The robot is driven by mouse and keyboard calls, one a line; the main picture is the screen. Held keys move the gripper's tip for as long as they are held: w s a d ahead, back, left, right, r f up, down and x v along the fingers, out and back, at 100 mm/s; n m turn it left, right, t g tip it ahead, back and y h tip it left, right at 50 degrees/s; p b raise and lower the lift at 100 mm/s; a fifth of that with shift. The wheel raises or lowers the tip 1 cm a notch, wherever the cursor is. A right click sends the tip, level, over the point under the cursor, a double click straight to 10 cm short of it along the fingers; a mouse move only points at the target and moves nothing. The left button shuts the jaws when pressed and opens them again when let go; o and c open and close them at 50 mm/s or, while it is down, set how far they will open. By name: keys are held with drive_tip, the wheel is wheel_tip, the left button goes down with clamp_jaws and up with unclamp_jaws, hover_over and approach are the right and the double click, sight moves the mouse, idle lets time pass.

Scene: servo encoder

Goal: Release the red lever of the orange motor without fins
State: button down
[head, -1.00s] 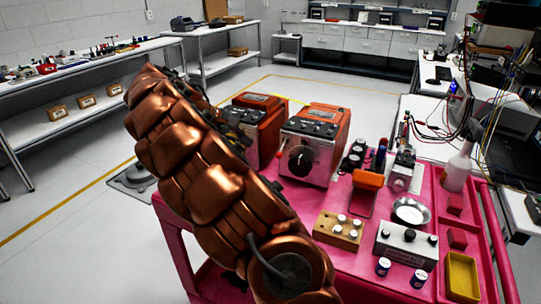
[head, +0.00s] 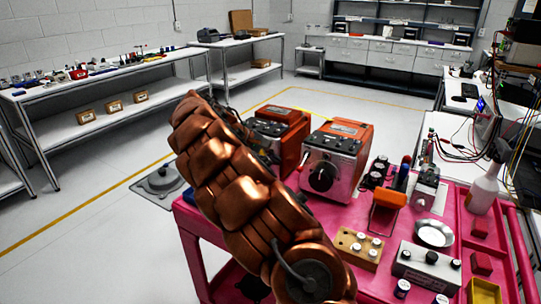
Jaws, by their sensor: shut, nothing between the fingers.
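Two orange-and-grey machines stand side by side at the back of the pink cart (head: 405,222). The right orange unit (head: 350,139) has a silver front with a round black dial and dark knobs on top. The left orange unit (head: 291,118) is partly covered by my copper-coloured arm. I cannot make out fins or a red lever on either one, nor tell whether either is the motor. My arm rises from the bottom centre toward the upper left, in front of the cart's left side. My gripper is not clearly visible; its end is hidden behind the arm.
On the cart are a wooden block with white knobs (head: 350,247), a grey box with black knobs (head: 425,268), a metal dish (head: 434,234), a spray bottle (head: 483,192) and a yellow bin (head: 484,292). A shelf bench (head: 100,95) stands at left. Floor left of the cart is mostly clear.

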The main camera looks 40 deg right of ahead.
sight(302, 164)
drive_tip(key=s+d+f+p, duration=0.2)
drive_tip(key=s+d, duration=0.1)
drive_tip(key=s, duration=0.2)
idle(0.4)
drive_tip(key=shift+d, duration=0.1)
